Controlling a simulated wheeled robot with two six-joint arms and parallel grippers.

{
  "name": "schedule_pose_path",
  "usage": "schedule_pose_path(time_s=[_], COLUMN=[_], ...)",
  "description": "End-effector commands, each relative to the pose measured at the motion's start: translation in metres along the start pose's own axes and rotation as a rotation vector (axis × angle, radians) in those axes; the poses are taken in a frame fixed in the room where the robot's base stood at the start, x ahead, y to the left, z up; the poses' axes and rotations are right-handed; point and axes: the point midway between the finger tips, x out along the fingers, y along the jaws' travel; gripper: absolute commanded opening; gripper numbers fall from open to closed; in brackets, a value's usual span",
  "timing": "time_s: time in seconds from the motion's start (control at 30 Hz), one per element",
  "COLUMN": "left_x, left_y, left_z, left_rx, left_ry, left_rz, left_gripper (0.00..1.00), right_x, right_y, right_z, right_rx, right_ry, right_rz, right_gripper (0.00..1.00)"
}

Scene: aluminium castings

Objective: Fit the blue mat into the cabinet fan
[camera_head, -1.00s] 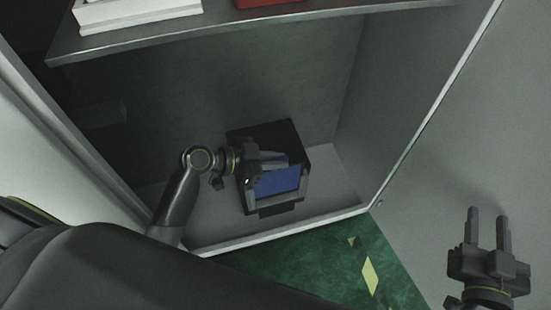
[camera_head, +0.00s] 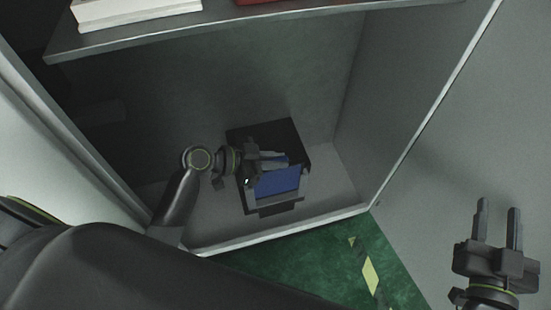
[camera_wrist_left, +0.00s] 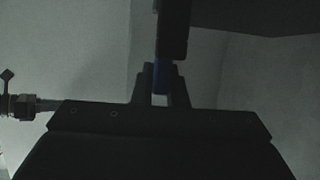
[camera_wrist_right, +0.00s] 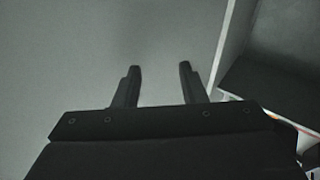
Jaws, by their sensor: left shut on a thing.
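The cabinet fan (camera_head: 285,134) is a dark box on the cabinet floor in the head view. The blue mat (camera_head: 278,183) shows at the fan's open top, lying inside its outline; how deep it sits I cannot tell. My left gripper (camera_head: 277,160) is over the fan, shut on the mat's edge. In the left wrist view the mat (camera_wrist_left: 161,78) is a narrow blue strip between the fingers, partly hidden by a dark part. My right gripper (camera_head: 498,222) is open and empty at the right, outside the cabinet; its parted fingers also show in the right wrist view (camera_wrist_right: 158,80).
A shelf (camera_head: 300,19) crosses above, bearing white and red items. The cabinet's front edge (camera_head: 290,229) runs before the fan, with its right wall (camera_head: 400,90) beyond. Green floor (camera_head: 300,265) with a striped tape lies in front.

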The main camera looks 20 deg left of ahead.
Motion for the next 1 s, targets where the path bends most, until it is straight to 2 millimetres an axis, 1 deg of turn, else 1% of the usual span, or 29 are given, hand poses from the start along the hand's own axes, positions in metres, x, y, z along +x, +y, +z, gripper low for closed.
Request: schedule_pose_path(time_s=[1.0], left_x=[0.002], left_y=[0.0], left_z=[0.004], left_rx=[0.0], left_ry=[0.001], left_rz=[0.0], left_gripper=[0.0], right_x=[0.001], right_y=[-0.001], right_z=[-0.026], right_rx=[-0.023], right_ry=[0.145], right_rz=[0.0], right_gripper=[0.38])
